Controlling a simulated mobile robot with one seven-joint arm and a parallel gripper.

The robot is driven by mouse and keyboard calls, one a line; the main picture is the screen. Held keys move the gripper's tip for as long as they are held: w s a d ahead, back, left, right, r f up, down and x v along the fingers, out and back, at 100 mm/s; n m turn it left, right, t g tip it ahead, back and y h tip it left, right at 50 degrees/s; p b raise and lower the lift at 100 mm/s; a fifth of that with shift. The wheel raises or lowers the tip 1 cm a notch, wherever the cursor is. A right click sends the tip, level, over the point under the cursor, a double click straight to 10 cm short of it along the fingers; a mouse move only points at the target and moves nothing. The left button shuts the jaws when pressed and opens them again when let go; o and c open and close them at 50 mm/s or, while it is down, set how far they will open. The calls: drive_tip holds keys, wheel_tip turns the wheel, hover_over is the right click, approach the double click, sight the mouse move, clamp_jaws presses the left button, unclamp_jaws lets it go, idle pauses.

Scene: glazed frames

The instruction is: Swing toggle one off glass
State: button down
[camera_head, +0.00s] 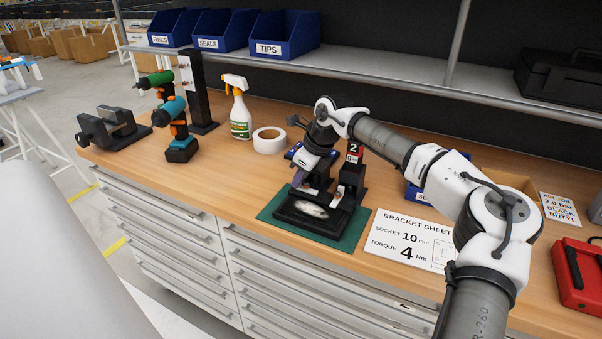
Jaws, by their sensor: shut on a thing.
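A black fixture (305,226) sits on a green mat (272,231) near the bench's front edge. A pale, shiny pane of glass (313,210) lies in it. At its right stands a black clamp post with a red tag marked 2 (354,151). My gripper (298,176) reaches down over the left rear of the fixture, left of that post. It is shut on a part there, which appears to be toggle one. The jaws and wrist mostly hide that toggle, so I cannot tell whether its arm touches the glass.
A white tape roll (269,140), a spray bottle (239,112) and a teal drill (177,129) stand to the left. A bracket sheet (408,238) lies right of the mat. A red case (580,275) is at far right. Bare wood lies left of the mat.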

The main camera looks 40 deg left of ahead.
idle(0.4)
drive_tip(key=c, duration=1.4)
unclamp_jaws()
drive_tip(key=shift+r, duration=0.1)
drive_tip(key=b+v, duration=0.2)
drive_tip(key=v, duration=1.1)
drive_tip(key=shift+d+r, duration=0.15)
drive_tip(key=shift+r, duration=0.15)
